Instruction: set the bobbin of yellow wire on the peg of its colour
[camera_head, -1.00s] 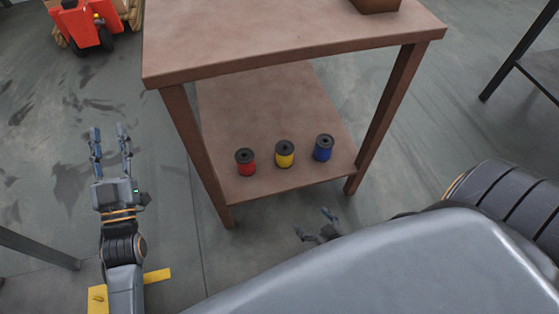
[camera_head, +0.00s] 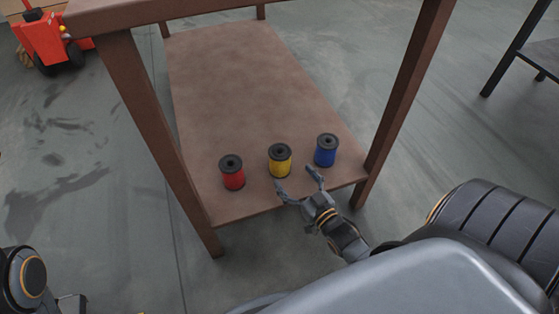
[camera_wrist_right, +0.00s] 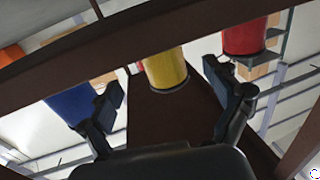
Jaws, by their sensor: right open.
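The bobbin of yellow wire (camera_head: 280,167) stands upright, with black end flanges, on the low shelf of a brown table, between the red and blue bobbins. It also shows in the right wrist view (camera_wrist_right: 166,70), between the fingers as seen from there. My right gripper (camera_head: 296,180) is open at the shelf's front edge, just in front of the yellow bobbin, its fingers pointing toward it. I see no grip on the bobbin. My left gripper is out of view; only part of my left arm shows at the lower left. No peg is visible.
A red bobbin (camera_head: 233,179) and a blue bobbin (camera_head: 325,156) stand close on either side on the shelf (camera_head: 235,85). Table legs (camera_head: 160,130) flank the shelf. A red machine (camera_head: 45,42) is at the far left. The shelf behind the bobbins is clear.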

